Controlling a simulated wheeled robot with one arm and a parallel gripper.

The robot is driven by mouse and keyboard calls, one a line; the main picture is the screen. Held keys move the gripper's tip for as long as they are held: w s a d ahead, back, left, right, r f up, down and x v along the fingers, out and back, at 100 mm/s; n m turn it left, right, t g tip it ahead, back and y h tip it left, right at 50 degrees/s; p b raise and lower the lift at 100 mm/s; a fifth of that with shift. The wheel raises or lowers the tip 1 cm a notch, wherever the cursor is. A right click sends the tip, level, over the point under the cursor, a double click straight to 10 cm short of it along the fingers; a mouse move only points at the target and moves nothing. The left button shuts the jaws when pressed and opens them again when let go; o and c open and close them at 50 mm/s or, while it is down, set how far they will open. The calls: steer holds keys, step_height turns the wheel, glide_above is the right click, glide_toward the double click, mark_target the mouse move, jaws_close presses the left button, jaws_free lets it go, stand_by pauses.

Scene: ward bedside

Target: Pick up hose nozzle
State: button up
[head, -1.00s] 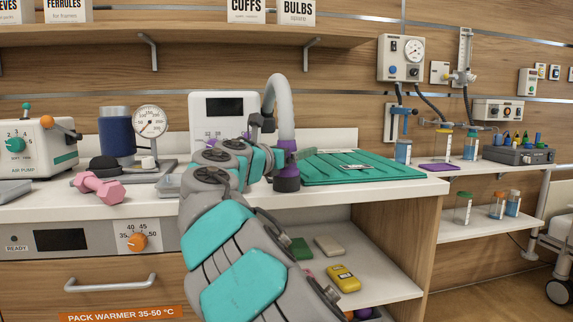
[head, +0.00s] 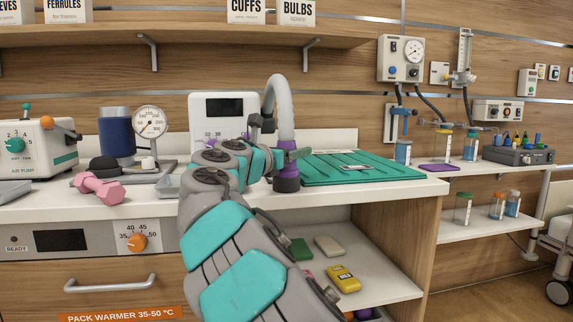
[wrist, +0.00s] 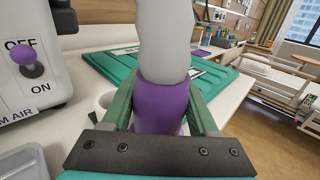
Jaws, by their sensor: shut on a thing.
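The hose nozzle is a purple collar at the end of a thick grey hose (head: 283,100). In the wrist view the purple nozzle (wrist: 162,100) stands between the two green fingers of my gripper (wrist: 163,108), which are shut on it from both sides. The grey hose rises from its top. In the head view the nozzle (head: 287,185) is near the worktop, left of the green mat, and my arm and a finger cover part of it. Its lower tip is hidden in the wrist view, and I cannot tell whether it touches the worktop.
A ribbed green mat (head: 360,174) lies just right of the nozzle. A white console (head: 223,106) stands behind. A pink dumbbell (head: 99,188), a gauge stand (head: 150,122) and an air pump (head: 40,147) are to the left. A shelf with blocks (head: 342,278) is below.

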steer(key=shift+r, duration=0.1)
steer(key=shift+r+p, duration=0.55)
steer(key=shift+r, duration=1.05)
steer(key=shift+s+r, duration=0.1)
steer(key=shift+s, duration=0.1)
steer(key=shift+s+a+r, duration=0.1)
steer(key=shift+s+r, duration=0.05)
steer(key=shift+s, duration=0.75)
steer(key=s+r, duration=0.1)
steer(key=s, duration=1.2)
steer(key=shift+s+a, duration=0.15)
steer(key=shift+s, duration=0.25)
